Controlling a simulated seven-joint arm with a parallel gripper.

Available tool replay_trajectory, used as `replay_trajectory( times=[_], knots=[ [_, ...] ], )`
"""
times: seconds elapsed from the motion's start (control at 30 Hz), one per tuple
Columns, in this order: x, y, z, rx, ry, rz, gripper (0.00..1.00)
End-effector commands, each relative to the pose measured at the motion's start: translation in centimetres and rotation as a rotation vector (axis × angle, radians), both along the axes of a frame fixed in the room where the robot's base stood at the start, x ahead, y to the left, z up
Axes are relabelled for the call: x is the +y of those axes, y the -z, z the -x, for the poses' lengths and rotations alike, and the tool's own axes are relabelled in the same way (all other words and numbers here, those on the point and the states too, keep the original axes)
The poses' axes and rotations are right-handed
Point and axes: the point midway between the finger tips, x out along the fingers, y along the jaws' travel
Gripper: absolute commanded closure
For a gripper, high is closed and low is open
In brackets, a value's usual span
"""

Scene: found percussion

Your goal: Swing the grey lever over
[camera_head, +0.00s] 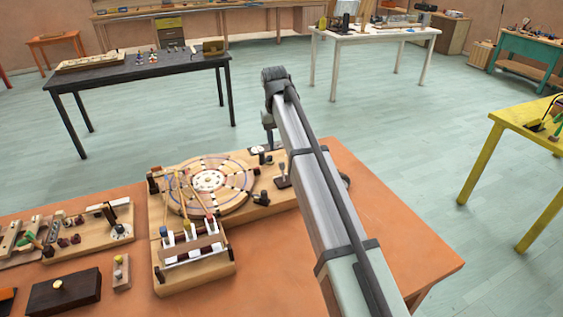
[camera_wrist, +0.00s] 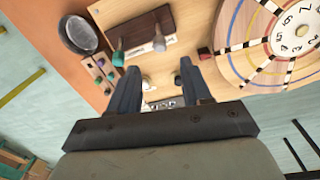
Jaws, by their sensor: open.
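The grey lever (camera_wrist: 158,40) stands on a dark brown plate (camera_wrist: 180,22) near the top middle of the wrist view. A green-topped lever (camera_wrist: 118,56) stands to its left on the same plate. In the head view the gripper (camera_head: 269,128) hangs above the board's far side.
A round numbered disc (camera_head: 240,188) lies beside the levers on the wooden board. A dark round dish (camera_wrist: 78,35) and a strip of coloured knobs (camera_wrist: 97,76) are on the levers' other side. A rack with mallets (camera_head: 190,242) stands in front. The orange table (camera_head: 400,240) is clear at right.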

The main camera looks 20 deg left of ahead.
Motion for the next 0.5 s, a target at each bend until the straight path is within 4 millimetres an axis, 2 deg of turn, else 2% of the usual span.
replay_trajectory(
  times=[0.1,0.3,0.5],
  knots=[
    [-0.2,2.3,0.0,0.001,0.0,0.001,0.52],
    [-0.4,5.6,-0.1,0.001,0.001,0.001,0.52],
    [-0.5,7.8,-0.3,0.0,0.001,0.0,0.52]
  ],
)
